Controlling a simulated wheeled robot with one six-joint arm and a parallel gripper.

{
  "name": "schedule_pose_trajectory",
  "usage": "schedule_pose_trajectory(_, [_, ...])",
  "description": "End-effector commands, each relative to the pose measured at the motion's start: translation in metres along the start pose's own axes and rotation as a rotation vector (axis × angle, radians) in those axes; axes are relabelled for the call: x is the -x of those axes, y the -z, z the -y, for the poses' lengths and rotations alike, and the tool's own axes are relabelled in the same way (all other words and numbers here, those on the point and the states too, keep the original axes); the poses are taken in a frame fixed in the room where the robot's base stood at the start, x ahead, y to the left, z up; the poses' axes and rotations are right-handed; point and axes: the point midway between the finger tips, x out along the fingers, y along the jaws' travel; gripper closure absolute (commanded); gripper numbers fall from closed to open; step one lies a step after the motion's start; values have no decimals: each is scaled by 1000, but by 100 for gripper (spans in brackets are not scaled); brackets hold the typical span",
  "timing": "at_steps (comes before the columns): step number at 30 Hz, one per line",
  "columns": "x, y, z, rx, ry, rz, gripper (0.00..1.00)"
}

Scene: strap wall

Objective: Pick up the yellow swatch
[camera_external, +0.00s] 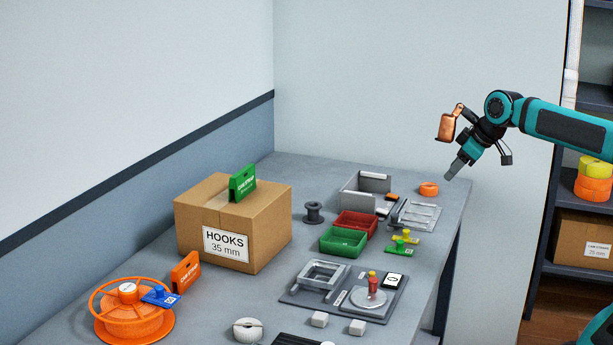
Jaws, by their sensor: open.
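The yellow swatch (411,237) is a small flat piece with a raised knob, lying on the grey table right of the green tray. A similar green swatch (398,248) lies directly in front of it, very close; I cannot tell if they touch or overlap. My gripper (455,170) is open and empty, pointing down and left. It is in the air over the far right part of the table, above and to the right of the yellow swatch in the picture. Its fingers are seen nearly edge-on, so the gap between them is hard to see.
A red tray (376,225) and a green tray (329,241) stand left of the swatches. A grey metal plate (430,214) and an orange ring (429,188) lie behind. A dark board (300,297) lies in front. The table's right edge is near.

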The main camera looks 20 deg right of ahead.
Motion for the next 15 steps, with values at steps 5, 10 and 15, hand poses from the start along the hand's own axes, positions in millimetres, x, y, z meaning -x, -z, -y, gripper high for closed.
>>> schedule_pose_trajectory(5, [-17, 16, 20, 118, 147, 124, 57])
schedule_pose_trajectory(10, [-22, 22, 30, 174, 216, 175, 57])
schedule_pose_trajectory(15, [-35, 19, 34, 183, 227, 184, 57])
